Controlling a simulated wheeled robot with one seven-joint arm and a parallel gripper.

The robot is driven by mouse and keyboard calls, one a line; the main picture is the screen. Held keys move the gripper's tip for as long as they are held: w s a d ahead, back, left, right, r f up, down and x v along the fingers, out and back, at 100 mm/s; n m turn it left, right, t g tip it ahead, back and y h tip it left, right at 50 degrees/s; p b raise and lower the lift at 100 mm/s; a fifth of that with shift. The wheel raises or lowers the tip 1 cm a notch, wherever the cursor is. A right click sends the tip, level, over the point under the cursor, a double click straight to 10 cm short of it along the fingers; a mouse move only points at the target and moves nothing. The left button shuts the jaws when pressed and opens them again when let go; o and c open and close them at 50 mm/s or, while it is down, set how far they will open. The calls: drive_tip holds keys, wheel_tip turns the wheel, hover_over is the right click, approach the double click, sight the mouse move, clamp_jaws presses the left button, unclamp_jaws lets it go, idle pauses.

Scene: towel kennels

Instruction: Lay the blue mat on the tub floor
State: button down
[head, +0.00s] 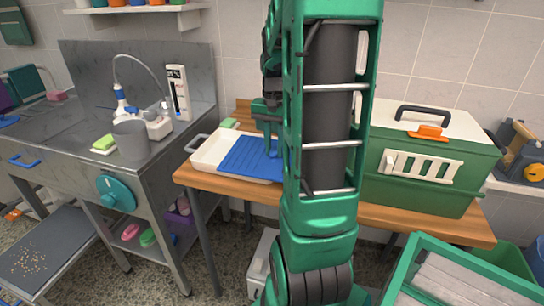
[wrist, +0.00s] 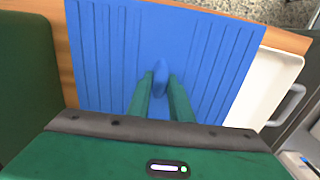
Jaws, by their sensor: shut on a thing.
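The blue mat (head: 250,159) is a flat ribbed sheet over the white tray (head: 205,150) and the wooden table. In the wrist view the mat (wrist: 105,50) fills the middle, with a raised blue grip tab (wrist: 161,72) at its centre. My gripper (wrist: 160,84) is shut on this tab. In the head view my gripper (head: 270,133) is above the mat, partly hidden by my arm. Whether the mat touches the tray is unclear. A steel tub unit (head: 80,135) with a hose stands at left; its floor is hard to see.
A green carrier (head: 420,172) with a cream lid stands right of my arm on the wooden table (head: 440,222). A green-rimmed crate (head: 412,262) is at front right.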

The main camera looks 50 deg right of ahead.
drive_tip(key=shift+r, duration=0.15)
wheel_tip(320, 180, up, 28)
idle(0.6)
drive_tip(key=shift+s+d, duration=0.1)
